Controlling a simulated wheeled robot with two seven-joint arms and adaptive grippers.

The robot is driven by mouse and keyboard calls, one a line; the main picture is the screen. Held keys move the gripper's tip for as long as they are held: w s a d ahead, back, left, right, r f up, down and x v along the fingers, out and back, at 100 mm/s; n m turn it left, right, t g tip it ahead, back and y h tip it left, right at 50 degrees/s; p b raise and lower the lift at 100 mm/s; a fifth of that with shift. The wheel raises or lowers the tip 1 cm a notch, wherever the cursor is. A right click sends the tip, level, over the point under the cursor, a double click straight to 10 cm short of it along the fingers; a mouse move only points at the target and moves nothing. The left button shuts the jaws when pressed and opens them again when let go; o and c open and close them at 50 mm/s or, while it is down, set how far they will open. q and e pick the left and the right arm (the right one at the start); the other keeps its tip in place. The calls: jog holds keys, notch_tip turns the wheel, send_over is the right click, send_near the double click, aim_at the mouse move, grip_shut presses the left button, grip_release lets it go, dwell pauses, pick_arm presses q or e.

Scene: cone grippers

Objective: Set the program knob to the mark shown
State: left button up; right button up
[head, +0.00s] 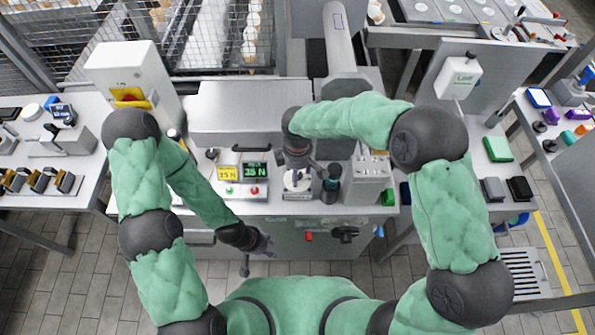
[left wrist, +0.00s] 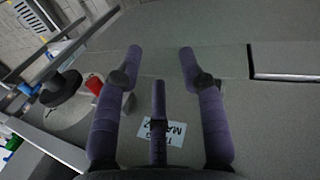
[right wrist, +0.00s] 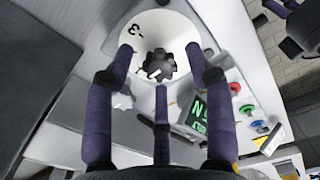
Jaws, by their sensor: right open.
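A white round dial (right wrist: 147,28) with a dark figure like a 3 shows in the right wrist view. A dark grey lobed knob (right wrist: 158,66) sits at its middle. In the head view the dial (head: 297,184) is on the bench, partly hidden by my right gripper (head: 298,170). In the right wrist view my right gripper (right wrist: 159,55) is open, its fingers spread over the dial with the knob between the tips. I cannot tell whether they touch it. My left gripper (head: 263,244) hangs before the cabinet front; its wrist view (left wrist: 161,52) shows it open and empty.
The cabinet front carries a black rotary handle (head: 345,234) and red switch (head: 309,237).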

jog(key=shift+c, duration=0.3)
grip_shut()
jog(key=shift+m, duration=0.3)
jog(key=m, duration=0.4)
jog(key=shift+m, duration=2.1)
